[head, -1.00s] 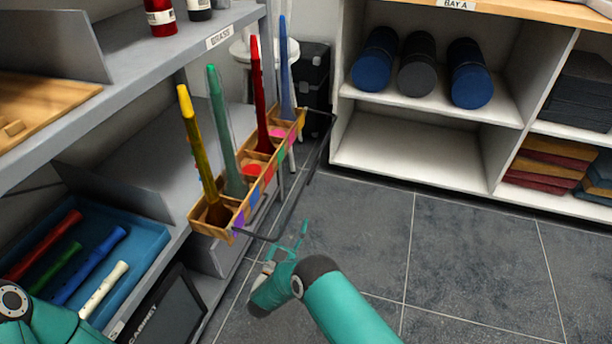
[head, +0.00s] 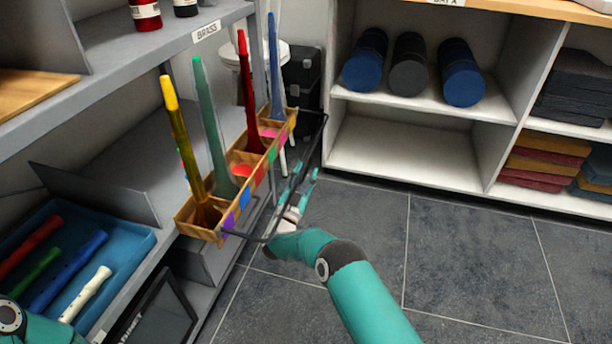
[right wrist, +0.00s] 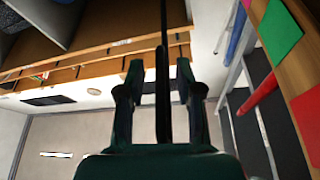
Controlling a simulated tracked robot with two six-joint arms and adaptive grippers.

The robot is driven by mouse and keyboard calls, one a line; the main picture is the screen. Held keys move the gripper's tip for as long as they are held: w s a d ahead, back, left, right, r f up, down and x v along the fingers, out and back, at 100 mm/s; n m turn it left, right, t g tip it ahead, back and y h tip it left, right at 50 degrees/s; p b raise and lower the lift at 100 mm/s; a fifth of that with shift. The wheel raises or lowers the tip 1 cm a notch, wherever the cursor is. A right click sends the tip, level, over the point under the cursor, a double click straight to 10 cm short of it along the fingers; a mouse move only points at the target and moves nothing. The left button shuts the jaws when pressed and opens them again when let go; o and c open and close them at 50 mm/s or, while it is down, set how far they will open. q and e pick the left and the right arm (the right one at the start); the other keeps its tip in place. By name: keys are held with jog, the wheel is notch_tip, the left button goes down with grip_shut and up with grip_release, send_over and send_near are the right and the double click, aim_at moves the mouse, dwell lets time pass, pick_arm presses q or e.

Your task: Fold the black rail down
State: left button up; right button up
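The black rail (head: 325,124) is a thin bar frame fixed to the ends of a wooden rack (head: 212,233). It stands out from the rack's front, on the aisle side. My right gripper (head: 305,172) is at the long bar of the rail, its fingers pointing away from me. In the right wrist view the rail (right wrist: 163,90) runs between the two spread fingers (right wrist: 158,85), with a gap on both sides. My left gripper is out of view; only part of my left arm shows at the lower left.
The rack holds tall yellow (head: 186,145), green (head: 212,125), red (head: 248,90) and blue (head: 274,70) instruments. A grey shelf (head: 165,60) and a blue tray (head: 140,243) of flutes are at left. A white shelf unit (head: 400,150) stands behind. The floor at right is clear.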

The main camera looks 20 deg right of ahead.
jog(key=shift+w+d+r, duration=0.1)
jog(key=shift+w+d, duration=0.05)
grip_shut()
dwell(0.4)
